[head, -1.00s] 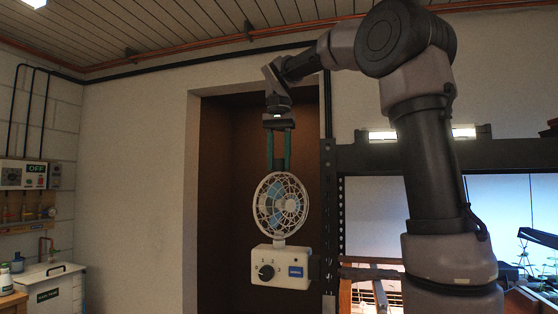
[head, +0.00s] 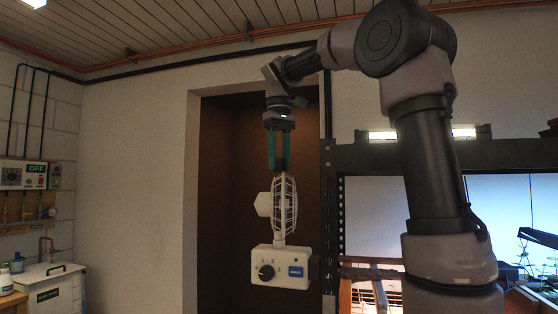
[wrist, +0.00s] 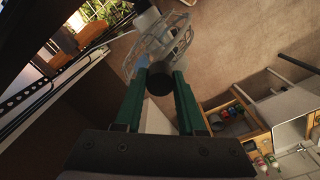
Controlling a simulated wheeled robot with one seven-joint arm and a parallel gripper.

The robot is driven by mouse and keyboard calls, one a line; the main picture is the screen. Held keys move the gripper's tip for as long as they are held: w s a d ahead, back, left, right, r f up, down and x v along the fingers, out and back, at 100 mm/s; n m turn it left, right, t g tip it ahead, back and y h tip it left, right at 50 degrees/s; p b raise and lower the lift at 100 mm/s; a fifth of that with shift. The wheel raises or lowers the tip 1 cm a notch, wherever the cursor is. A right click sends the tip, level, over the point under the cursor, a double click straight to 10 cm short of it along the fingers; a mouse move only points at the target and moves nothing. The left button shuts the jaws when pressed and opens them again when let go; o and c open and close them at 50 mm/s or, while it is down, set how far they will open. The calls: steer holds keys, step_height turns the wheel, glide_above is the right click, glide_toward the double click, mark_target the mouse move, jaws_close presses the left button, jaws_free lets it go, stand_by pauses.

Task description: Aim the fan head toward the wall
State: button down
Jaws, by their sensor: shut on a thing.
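The fan head (head: 285,207) is a white round cage on a short neck above a white base box (head: 281,267) with a dark knob and a blue label. In the head view it stands nearly edge-on, its motor housing (head: 264,204) sticking out to the left. My gripper (head: 279,168) comes down from above with its green fingers shut on the top of the fan head. In the wrist view the cage (wrist: 160,45) lies at the fingertips (wrist: 160,75), and a dark round part shows between the fingers.
The base box sits beside a dark perforated rack post (head: 329,220). A brown recess (head: 225,190) lies behind the fan, with a pale wall (head: 135,180) to its left. A control panel (head: 22,174) and white bin (head: 52,290) are at far left.

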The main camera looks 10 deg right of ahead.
steer(key=n, duration=0.5)
stand_by(0.5)
steer(key=c, duration=0.5)
jaws_free()
step_height(320, 180, up, 11)
steer(key=shift+f, duration=0.1)
stand_by(0.7)
